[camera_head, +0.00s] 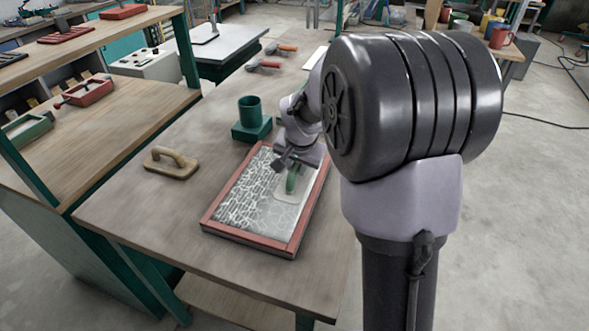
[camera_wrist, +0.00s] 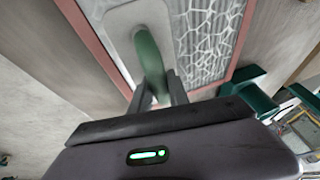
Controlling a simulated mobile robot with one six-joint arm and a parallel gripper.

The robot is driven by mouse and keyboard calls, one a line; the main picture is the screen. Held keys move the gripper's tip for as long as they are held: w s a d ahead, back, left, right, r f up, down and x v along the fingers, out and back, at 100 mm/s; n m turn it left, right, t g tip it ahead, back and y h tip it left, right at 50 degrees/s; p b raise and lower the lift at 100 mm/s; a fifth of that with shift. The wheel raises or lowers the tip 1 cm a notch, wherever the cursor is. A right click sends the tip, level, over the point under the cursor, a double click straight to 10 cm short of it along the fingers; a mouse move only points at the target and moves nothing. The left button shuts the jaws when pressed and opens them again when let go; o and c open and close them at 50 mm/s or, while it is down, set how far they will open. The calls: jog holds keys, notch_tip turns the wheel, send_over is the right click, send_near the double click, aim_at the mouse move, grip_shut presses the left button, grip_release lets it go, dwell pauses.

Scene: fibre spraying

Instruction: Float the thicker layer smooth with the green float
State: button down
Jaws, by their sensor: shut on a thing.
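My gripper (camera_head: 294,172) is shut on the handle of the green float (camera_head: 292,180). In the wrist view the green handle (camera_wrist: 151,62) sits between my two fingers, with the float's pale flat plate beyond it. The plate is over the right part of a red-framed panel (camera_head: 208,219) on the bench. I cannot tell whether the plate touches the surface. The layer in the frame (camera_head: 247,195) shows a white net-like pattern over grey, denser and whiter at the left and back, greyer and fainter towards the front right. My arm hides the panel's far right corner.
A wooden float (camera_head: 171,163) with a tan handle lies left of the panel on the bench (camera_head: 130,205). A dark green cup (camera_head: 250,111) on a green base stands behind the panel. Two trowels with orange handles (camera_head: 265,65) lie further back. The bench front is clear.

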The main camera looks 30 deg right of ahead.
jog(key=shift+w+d, duration=0.55)
jog(key=shift+w, duration=0.05)
jog(key=shift+r, duration=0.1)
notch_tip(320, 180, up, 7)
jog(key=p, duration=0.5)
jog(key=shift+p, duration=0.3)
